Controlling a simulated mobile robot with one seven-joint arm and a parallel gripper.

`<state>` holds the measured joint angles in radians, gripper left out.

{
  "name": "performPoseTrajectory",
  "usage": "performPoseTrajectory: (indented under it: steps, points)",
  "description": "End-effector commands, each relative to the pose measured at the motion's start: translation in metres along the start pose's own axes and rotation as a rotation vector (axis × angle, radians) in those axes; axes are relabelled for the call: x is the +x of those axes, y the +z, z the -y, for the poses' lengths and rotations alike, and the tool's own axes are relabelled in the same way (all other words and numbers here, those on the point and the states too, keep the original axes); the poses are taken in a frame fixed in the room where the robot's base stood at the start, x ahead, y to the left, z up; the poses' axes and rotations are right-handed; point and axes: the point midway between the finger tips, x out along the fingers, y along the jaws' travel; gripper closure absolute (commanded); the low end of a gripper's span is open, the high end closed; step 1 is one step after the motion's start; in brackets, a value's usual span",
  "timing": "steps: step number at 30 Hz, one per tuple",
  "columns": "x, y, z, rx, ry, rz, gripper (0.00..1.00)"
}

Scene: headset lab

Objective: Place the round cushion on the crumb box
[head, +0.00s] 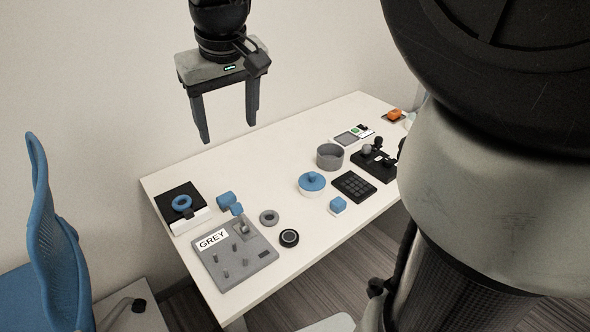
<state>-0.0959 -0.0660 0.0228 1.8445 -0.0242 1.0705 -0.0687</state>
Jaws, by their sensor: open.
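Several round pieces could be the round cushion; I cannot tell which. A blue ring (182,202) lies on a low white box with a black top (197,219) at the table's left end. A grey ring (269,217) lies flat near the middle, with a black round piece (289,238) in front of it. No box is clearly marked as the crumb box; a grey round open container (330,156) and a white round box with a blue knobbed lid (312,182) stand farther right. My gripper (228,132) is open and empty, fingers down, above the table's back edge.
A grey board marked GREY (223,268) with several pegs lies at the front left, blue pieces (226,199) behind it. A black keypad (354,186), small blue-topped block (338,205) and black stand (374,163) crowd the right. A blue chair (50,190) stands left.

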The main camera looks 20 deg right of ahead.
Motion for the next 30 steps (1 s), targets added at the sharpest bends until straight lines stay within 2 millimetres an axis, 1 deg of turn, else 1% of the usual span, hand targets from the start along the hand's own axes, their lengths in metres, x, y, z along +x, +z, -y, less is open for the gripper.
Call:
performPoseTrajectory:
  steps: [1,2,3,5,6,9,12,15,17,24,26,29,30]
  points:
    - [-0.021,0.029,-0.003,0.024,0.008,-0.050,0.36]
    - [-0.025,0.045,-0.004,0.040,0.011,-0.065,0.36]
    - [-0.028,0.067,-0.006,0.061,0.015,-0.084,0.36]
    - [-0.030,0.097,-0.009,0.093,0.021,-0.113,0.36]
    - [-0.029,0.116,-0.010,0.112,0.025,-0.129,0.36]
    - [-0.024,0.154,-0.011,0.152,0.031,-0.164,0.36]
    - [-0.016,0.178,-0.010,0.177,0.033,-0.185,0.36]
    - [-0.011,0.190,-0.010,0.191,0.033,-0.196,0.36]
    - [-0.010,0.193,-0.009,0.194,0.033,-0.198,0.36]
    - [-0.010,0.193,-0.009,0.193,0.032,-0.197,0.36]
    - [-0.014,0.191,-0.009,0.193,0.031,-0.197,0.36]
    - [-0.031,0.186,-0.010,0.193,0.031,-0.197,0.36]
    - [-0.041,0.183,-0.011,0.193,0.031,-0.197,0.36]
